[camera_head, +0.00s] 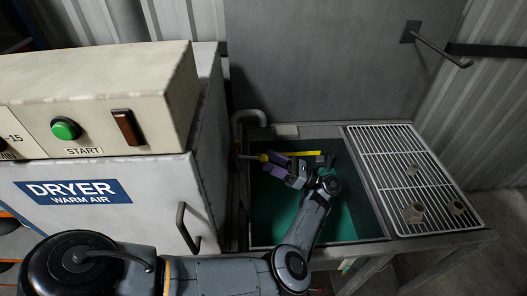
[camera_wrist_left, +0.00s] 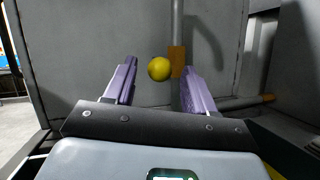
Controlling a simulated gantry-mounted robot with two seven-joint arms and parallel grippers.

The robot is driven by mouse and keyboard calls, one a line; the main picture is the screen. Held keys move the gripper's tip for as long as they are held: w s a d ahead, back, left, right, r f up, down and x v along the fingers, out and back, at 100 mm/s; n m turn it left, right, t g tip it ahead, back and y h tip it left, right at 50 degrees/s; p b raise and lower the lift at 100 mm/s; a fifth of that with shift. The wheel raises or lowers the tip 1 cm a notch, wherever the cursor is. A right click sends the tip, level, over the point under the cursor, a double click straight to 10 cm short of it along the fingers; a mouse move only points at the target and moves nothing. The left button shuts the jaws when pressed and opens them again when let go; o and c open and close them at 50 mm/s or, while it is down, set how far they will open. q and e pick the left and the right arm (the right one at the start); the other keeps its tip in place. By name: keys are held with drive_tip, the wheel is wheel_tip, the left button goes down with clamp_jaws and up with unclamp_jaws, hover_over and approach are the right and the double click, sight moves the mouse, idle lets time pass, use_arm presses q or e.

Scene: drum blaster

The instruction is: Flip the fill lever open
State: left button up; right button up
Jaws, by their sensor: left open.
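The fill lever shows as a round yellow knob (camera_head: 264,157) at the left rim of the basin in the head view. In the left wrist view the yellow knob (camera_wrist_left: 159,69) lies between the two purple fingertips, nearer the right one in the picture, with an orange part (camera_wrist_left: 177,61) and a grey vertical pipe (camera_wrist_left: 177,20) behind it. My left gripper (camera_head: 273,165) is open and points left at the knob from over the basin. I cannot tell whether a finger touches the knob. The lever's arm is mostly hidden. My right gripper is not in view.
The basin (camera_head: 345,243) with a green inside stands under my left arm. A white wire rack (camera_head: 398,160) with several small grey fittings is at its right. The dryer cabinet (camera_head: 120,200) stands close on the left, with a handle (camera_head: 187,228). A grey panel (camera_head: 320,70) rises behind.

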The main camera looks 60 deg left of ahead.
sight(264, 158)
use_arm(q)
drive_tip(key=shift+p+x, duration=0.35)
drive_tip(key=shift+x, duration=1.25)
clamp_jaws()
